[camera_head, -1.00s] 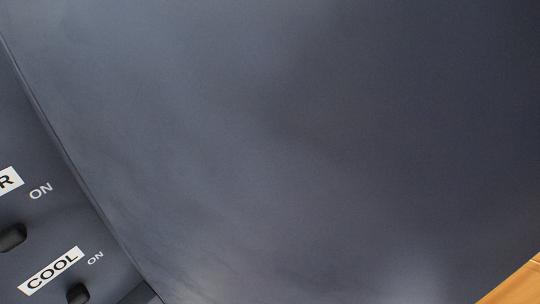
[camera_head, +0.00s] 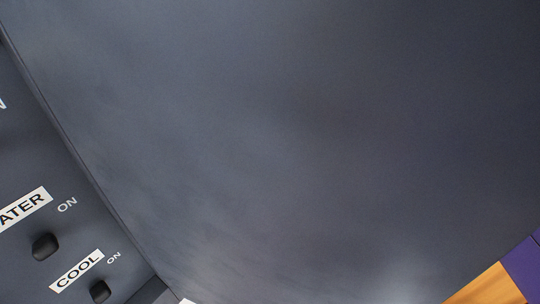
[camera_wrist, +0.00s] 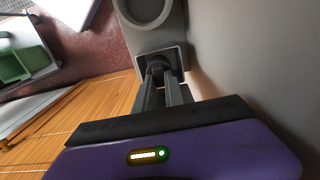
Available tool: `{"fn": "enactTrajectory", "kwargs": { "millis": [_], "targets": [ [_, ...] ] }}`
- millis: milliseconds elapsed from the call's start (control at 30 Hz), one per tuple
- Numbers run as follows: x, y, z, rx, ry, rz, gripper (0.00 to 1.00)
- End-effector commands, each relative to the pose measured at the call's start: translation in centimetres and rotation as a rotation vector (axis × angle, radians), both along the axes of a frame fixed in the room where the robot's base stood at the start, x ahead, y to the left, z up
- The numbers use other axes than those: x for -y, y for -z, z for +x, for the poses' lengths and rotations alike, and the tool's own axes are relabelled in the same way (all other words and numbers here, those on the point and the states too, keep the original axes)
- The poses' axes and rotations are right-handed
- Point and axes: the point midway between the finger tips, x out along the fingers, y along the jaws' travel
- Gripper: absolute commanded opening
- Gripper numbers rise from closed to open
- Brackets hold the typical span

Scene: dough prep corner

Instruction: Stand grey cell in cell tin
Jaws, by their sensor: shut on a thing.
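My gripper (camera_wrist: 164,75) is in the wrist view, with a purple body and two dark fingers close together. The fingers reach to a light grey block (camera_wrist: 148,38) with a square recess and a round ring. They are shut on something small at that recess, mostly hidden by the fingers. I cannot tell whether it is the grey cell. The cell tin cannot be made out in either view.
A large dark grey surface (camera_head: 300,140) fills most of the head view. A panel with switches (camera_head: 46,247) is at left. A pale wall (camera_wrist: 245,60) is close at right in the wrist view. A green container (camera_wrist: 22,62) and wooden slats (camera_wrist: 85,125) are at left.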

Motion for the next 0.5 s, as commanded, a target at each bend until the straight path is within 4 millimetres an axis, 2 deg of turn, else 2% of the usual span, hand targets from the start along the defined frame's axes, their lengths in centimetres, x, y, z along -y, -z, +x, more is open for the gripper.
{"fn": "enactTrajectory", "kwargs": {
  "millis": [233, 500],
  "targets": [
    [0.0, 2.8, -0.1, -0.004, 0.001, 0.0, 0.0],
    [-0.3, 3.8, 0.2, 0.001, -0.001, -0.001, 0.0]
  ]
}}
